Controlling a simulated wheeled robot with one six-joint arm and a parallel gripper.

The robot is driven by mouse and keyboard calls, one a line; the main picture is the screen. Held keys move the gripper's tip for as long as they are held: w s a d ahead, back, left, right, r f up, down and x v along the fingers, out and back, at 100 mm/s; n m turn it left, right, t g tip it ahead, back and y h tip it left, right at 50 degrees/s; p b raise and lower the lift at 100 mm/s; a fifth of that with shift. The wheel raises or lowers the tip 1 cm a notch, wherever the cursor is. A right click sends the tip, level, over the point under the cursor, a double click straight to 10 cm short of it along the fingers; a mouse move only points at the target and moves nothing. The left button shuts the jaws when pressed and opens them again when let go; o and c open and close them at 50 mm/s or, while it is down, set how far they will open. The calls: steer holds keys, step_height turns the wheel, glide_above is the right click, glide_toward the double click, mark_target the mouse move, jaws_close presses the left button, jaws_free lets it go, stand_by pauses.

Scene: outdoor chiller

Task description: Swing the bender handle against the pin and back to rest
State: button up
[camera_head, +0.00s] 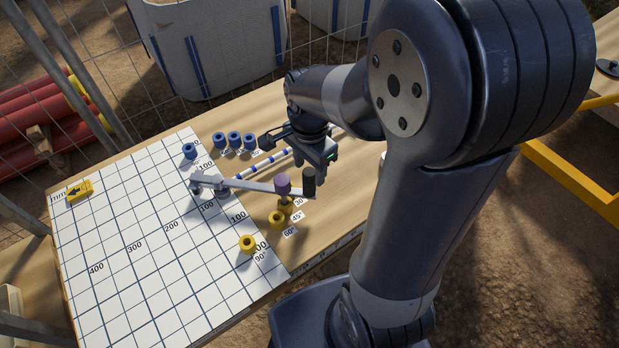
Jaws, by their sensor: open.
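The bender handle (255,186) is a grey metal bar lying across the bench from the pivot hardware on the gridded board towards the right. A dark upright grip (308,182) stands at its right end. A purple-topped pin (283,185) stands in front of the bar, close to the grip, above a yellow ring beside the 30 label. I cannot tell whether bar and pin touch. My gripper (323,163) is open and points down, just behind and above the dark grip, apparently holding nothing. My arm hides part of the bench to the right.
Several blue rings (235,140) stand behind the handle. A blue-and-white striped rod (262,163) lies behind the bar. A yellow arrow block (79,190) sits at the left corner. Wire fencing stands behind.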

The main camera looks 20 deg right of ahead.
mark_target(310, 181)
steer(key=shift+f, duration=2.7)
steer(key=shift+c, duration=0.3)
jaws_close()
